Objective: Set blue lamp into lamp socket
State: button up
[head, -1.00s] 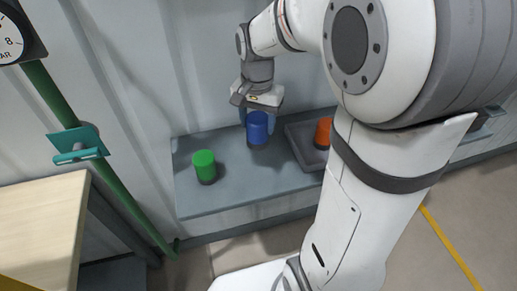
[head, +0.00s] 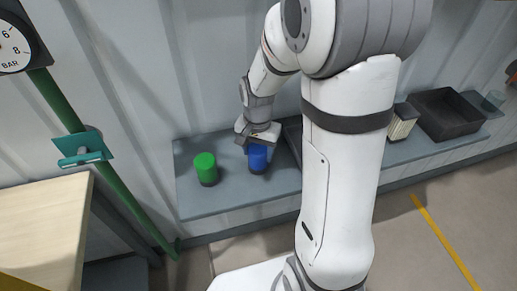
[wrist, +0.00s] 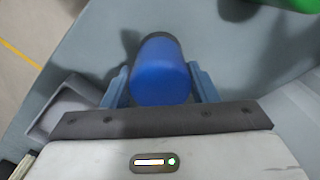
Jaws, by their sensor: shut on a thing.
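The blue lamp (head: 257,157), a blue cylinder with a dark base, is at the shelf in the head view. It also shows in the wrist view (wrist: 160,72) between the two fingers. My gripper (head: 258,143) is shut on it from above, with one finger on each side; in the wrist view (wrist: 161,88) both fingers flank it. I cannot tell whether its base touches the shelf or hangs just above it. A green lamp (head: 205,166) stands left of it. I cannot make out a lamp socket.
The grey shelf (head: 225,203) runs along a ribbed wall. A grey tray (head: 292,130) is partly hidden behind my arm. A black bin (head: 448,116) and a beige ribbed block (head: 402,124) stand at right. A wooden table (head: 45,215) and green pipe (head: 133,200) are at left.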

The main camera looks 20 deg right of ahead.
jog(key=shift+f, duration=0.15)
jog(key=o, duration=1)
notch_tip(320, 180, up, 12)
jog(key=b, duration=0.1)
jog(key=s+n+t, duration=0.1)
jog(key=s+n, duration=0.1)
jog(key=s, duration=0.2)
jog(key=s+r+n+t, duration=0.1)
jog(key=s+n, duration=0.2)
jog(key=s, duration=0.2)
jog(key=s+r+n+t, duration=0.1)
jog(key=s+n, duration=0.1)
jog(key=s, duration=0.3)
jog(key=shift+s+d+r+t, duration=0.15)
jog(key=shift+s+r+t, duration=0.1)
jog(key=shift+t, duration=0.05)
